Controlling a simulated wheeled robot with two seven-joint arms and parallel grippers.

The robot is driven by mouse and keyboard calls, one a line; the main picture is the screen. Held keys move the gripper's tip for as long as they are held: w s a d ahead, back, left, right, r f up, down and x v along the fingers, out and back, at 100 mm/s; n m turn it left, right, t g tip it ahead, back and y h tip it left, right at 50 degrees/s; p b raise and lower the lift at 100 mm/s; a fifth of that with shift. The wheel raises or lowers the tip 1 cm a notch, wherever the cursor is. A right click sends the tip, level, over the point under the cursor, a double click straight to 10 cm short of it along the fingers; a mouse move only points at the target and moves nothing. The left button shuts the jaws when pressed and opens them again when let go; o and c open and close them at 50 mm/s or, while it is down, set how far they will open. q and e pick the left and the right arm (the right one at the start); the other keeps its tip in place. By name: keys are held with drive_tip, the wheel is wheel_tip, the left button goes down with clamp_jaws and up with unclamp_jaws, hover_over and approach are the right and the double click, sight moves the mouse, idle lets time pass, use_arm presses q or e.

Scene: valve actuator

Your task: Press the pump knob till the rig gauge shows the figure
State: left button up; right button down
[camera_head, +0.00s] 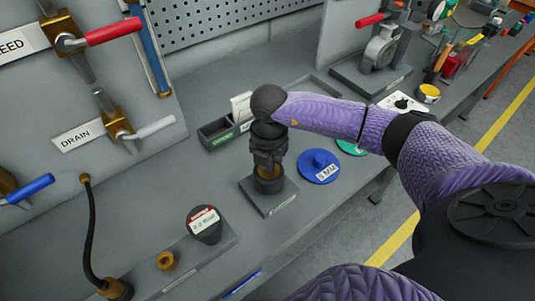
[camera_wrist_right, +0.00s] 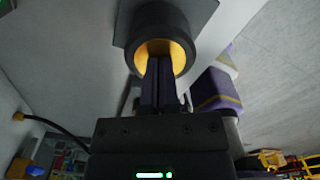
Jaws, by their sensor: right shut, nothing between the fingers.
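The pump knob shows in the right wrist view as a dark ring (camera_wrist_right: 143,20) with a yellow face. In the head view it is a short dark cylinder (camera_head: 268,186) on a grey plate (camera_head: 266,206), mostly hidden under my gripper. My right gripper (camera_head: 267,168) points down over it, fingers shut and empty. In the wrist view the fingertips (camera_wrist_right: 160,62) overlap the yellow face; I cannot tell whether they touch it. The rig gauge (camera_head: 205,226) is a dark round dial with a red and white display, seeming to read 0.0; its small print is blurred. My left gripper is out of view.
A blue disc (camera_head: 319,166) marked MM lies right of the knob, with a green disc (camera_head: 352,147) behind. A dark bin (camera_head: 217,133) stands behind left. A brass fitting with black hose (camera_head: 92,235) is at left, below valve handles on the panel. Bench front is mostly clear.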

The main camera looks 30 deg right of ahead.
wheel_tip(320, 180, up, 3)
drive_tip(key=shift+p, duration=1.2)
wheel_tip(320, 180, up, 4)
drive_tip(key=p, duration=0.3)
drive_tip(key=shift+f, duration=0.15)
drive_tip(key=shift+f, duration=0.15)
idle(0.6)
drive_tip(key=shift+f+b, duration=0.5)
drive_tip(key=shift+f, duration=0.15)
